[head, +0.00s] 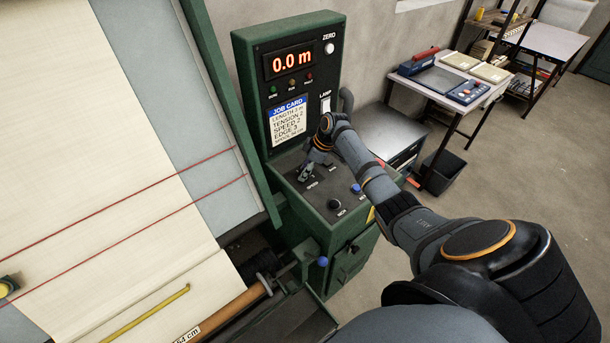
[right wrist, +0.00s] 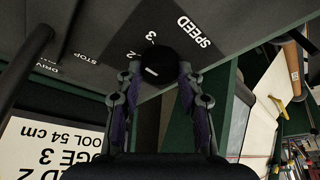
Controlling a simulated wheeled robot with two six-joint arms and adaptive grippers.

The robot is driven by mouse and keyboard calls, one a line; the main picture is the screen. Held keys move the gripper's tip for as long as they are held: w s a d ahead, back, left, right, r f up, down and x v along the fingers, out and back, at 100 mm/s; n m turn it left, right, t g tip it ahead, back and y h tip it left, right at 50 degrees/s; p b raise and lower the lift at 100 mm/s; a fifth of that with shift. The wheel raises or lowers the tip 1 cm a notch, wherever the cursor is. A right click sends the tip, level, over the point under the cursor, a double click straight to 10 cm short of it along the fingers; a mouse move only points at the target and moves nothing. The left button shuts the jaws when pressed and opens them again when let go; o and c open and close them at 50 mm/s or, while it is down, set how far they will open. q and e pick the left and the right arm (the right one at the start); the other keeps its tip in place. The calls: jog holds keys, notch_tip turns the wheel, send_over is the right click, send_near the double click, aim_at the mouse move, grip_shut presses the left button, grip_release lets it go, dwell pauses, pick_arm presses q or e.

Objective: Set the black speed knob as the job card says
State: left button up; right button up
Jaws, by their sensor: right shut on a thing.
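The black speed knob (right wrist: 158,72) sits on the sloped panel beside the SPEED label, with a 2 and a 3 printed near it. Its short white mark is visible, but I cannot tell which number it points to. My right gripper (head: 305,175) reaches down to the panel; in the right wrist view its fingers (right wrist: 160,84) are shut on the knob from both sides. In the head view the gripper mostly hides the knob. The job card (head: 289,121) on the green console reads SPEED 2, with tension 2 and edge 3. My left gripper is not in view.
The display (head: 292,62) reads 0.0 m. A black knob (head: 334,204) and a blue knob (head: 356,188) sit on the same panel near my right arm. Pale cloth (head: 120,130) with red lines lies left. A side table (head: 450,85) stands behind.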

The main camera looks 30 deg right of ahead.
jog(key=n+b, duration=0.2)
jog(key=n+g+y+b, duration=0.1)
jog(key=n+b, duration=0.1)
jog(key=shift+w+d+f, duration=0.1)
jog(key=shift+w+f, duration=0.05)
jog(key=shift+f, duration=0.05)
jog(key=shift+r+n+g+b, duration=0.2)
jog(key=shift+n+g+b, duration=0.3)
jog(key=shift+n+b, duration=0.85)
jog(key=o, duration=1.2)
jog(key=shift+c, duration=0.2)
jog(key=shift+r, duration=0.15)
jog(key=w+v, duration=0.1)
jog(key=v, duration=1)
jog(key=shift+s+d+r, duration=0.35)
jog(key=shift+s, duration=0.15)
